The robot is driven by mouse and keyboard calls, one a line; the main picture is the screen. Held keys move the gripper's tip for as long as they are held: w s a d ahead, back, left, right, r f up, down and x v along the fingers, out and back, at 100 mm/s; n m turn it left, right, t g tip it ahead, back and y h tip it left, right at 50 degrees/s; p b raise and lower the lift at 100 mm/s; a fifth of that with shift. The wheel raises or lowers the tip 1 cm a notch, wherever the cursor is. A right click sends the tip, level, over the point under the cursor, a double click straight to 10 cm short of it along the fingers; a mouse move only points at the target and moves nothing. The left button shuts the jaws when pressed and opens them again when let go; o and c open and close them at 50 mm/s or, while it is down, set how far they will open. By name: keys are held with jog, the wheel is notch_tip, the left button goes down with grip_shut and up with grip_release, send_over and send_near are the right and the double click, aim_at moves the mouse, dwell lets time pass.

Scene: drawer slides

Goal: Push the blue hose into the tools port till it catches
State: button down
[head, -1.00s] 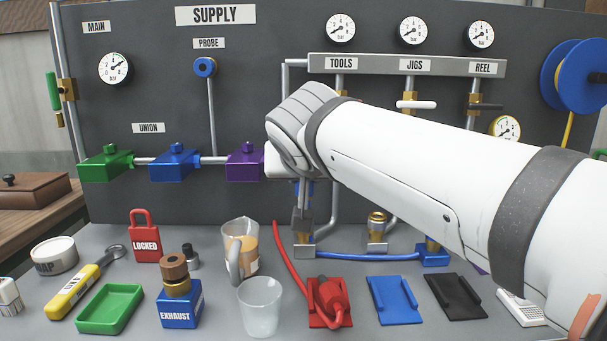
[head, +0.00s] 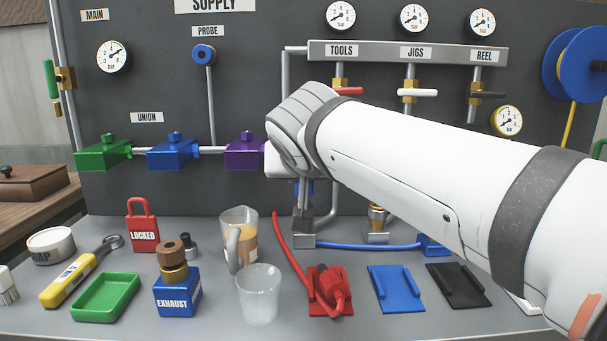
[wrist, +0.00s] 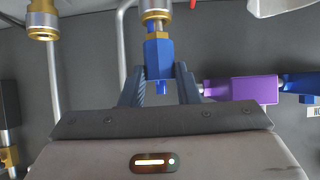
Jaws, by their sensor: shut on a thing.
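My gripper (wrist: 160,88) is shut on the blue hose's end fitting (wrist: 158,54), with a finger on each side of it. In the wrist view the fitting is in line with the brass and silver tools port (wrist: 155,10) and appears to meet it; I cannot tell whether it has caught. In the head view my gripper (head: 305,195) points down over the port's grey base (head: 303,240), below the TOOLS label (head: 341,50). The fitting is mostly hidden there by my fingers. A blue hose (head: 365,246) runs right from the base along the table.
The brass jigs port (head: 377,222) stands to the right. A purple block (head: 245,151) sits close to the left of my gripper. A pitcher (head: 238,240), a clear cup (head: 258,295) and a red holder with a red hose (head: 330,290) stand in front.

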jog(key=shift+f+b, duration=0.35)
jog(key=shift+f, duration=0.1)
jog(key=c, duration=1)
grip_release()
jog(key=shift+v, duration=2.55)
jog(key=shift+w, duration=0.1)
